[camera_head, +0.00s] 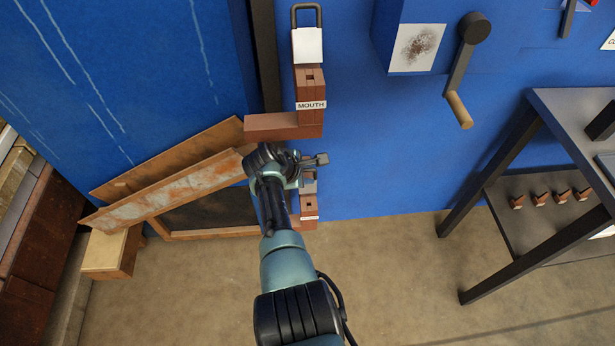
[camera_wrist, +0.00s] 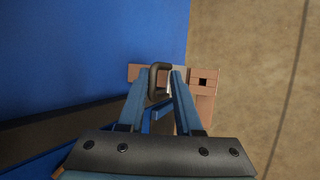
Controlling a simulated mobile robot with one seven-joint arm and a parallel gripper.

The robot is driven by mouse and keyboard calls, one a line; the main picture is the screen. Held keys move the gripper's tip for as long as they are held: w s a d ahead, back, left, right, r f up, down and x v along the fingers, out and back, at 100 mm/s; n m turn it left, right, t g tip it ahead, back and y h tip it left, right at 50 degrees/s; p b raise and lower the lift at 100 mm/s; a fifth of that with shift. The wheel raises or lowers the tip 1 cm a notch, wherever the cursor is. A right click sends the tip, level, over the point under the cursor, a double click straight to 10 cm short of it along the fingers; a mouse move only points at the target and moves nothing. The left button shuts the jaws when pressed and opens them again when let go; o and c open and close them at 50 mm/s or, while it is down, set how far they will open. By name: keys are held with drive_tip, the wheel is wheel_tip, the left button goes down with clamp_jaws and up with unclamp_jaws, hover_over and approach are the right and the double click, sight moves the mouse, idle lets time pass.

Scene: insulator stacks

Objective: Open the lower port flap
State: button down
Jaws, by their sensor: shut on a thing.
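The lower port (camera_head: 309,203) is a brown block with a small square hole and a pale label, low on the blue wall. Its block and hole also show in the wrist view (camera_wrist: 206,100). A dark loop handle (camera_wrist: 153,82) stands between my fingertips, beside a pale grey plate (camera_wrist: 180,73) that looks like the lower flap. My gripper (camera_wrist: 166,78) is shut on this handle. In the head view my gripper (camera_head: 314,164) and wrist hide most of the flap and handle. How far the flap stands open cannot be told.
Above is the MOUTH port (camera_head: 310,88) with its own white flap (camera_head: 307,45) and loop handle. A brown ledge (camera_head: 283,126) juts out just above my wrist. Leaning rusty boards (camera_head: 175,180) are at left. A crank (camera_head: 466,60) and dark table (camera_head: 530,170) are at right.

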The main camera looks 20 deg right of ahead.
drive_tip(key=shift+w+d+r, duration=0.15)
drive_tip(key=shift+w+d, duration=0.05)
drive_tip(key=shift+w, duration=0.05)
drive_tip(key=c, duration=1)
unclamp_jaws()
drive_tip(key=shift+c, duration=0.2)
drive_tip(key=shift+o, duration=0.6)
drive_tip(key=shift+s+a, duration=0.1)
drive_tip(key=p+v, duration=0.4)
drive_tip(key=v, duration=0.1)
drive_tip(key=shift+s+a+r, duration=0.1)
drive_tip(key=shift+a+r, duration=0.05)
drive_tip(key=shift+r, duration=0.1)
drive_tip(key=s+a+p, duration=0.2)
drive_tip(key=s+a, duration=0.4)
drive_tip(key=a, duration=0.3)
drive_tip(key=shift+s+a+f, duration=0.2)
drive_tip(key=shift+a+f, duration=0.1)
drive_tip(key=shift+f, duration=0.1)
